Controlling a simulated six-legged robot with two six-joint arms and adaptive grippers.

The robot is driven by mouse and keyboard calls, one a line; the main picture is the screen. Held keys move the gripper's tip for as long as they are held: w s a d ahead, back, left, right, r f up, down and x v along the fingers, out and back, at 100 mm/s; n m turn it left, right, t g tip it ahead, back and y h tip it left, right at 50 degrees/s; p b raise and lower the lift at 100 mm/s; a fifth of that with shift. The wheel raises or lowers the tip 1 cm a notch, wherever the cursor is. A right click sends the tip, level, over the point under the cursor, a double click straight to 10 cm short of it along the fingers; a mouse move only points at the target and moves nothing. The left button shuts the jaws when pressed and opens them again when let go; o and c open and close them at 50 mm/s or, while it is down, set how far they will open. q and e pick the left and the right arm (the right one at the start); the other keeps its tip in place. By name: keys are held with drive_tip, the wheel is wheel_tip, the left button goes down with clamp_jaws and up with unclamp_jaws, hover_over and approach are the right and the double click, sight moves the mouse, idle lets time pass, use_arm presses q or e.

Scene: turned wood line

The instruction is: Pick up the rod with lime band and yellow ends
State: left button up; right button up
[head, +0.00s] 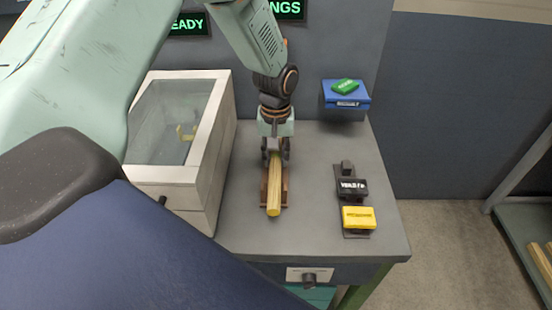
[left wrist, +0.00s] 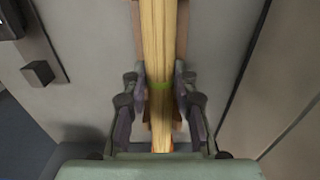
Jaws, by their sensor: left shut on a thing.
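A light wooden rod (head: 275,185) lies lengthwise over a brown wooden holder (head: 285,193) on the grey bench, its near yellow end toward me. In the left wrist view the rod (left wrist: 158,40) runs down between the fingers, with a lime band (left wrist: 161,86) at the fingertips. My left gripper (head: 275,150) points down and is shut on the rod near its far part. The far end is hidden by the gripper in the head view. I cannot tell whether the rod is clear of the holder. My right gripper is not in view.
A glass-topped box (head: 218,125) stands close left of the rod. To the right are a blue box (head: 346,94) with a green block (head: 345,86) on it, and a dark stand (head: 347,170) with a black block and a yellow block (head: 359,218). Bare bench lies between.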

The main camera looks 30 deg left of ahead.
sight(275, 155)
use_arm(q)
drive_tip(key=shift+s+a+r, duration=0.1)
drive_tip(key=shift+s+a, duration=0.05)
drive_tip(key=shift+s, duration=0.15)
clamp_jaws()
drive_tip(key=shift+w, duration=0.5)
drive_tip(key=r, duration=0.8)
drive_tip(key=shift+s+r, duration=0.2)
drive_tip(key=shift+r, duration=0.7)
drive_tip(key=shift+s, duration=0.15)
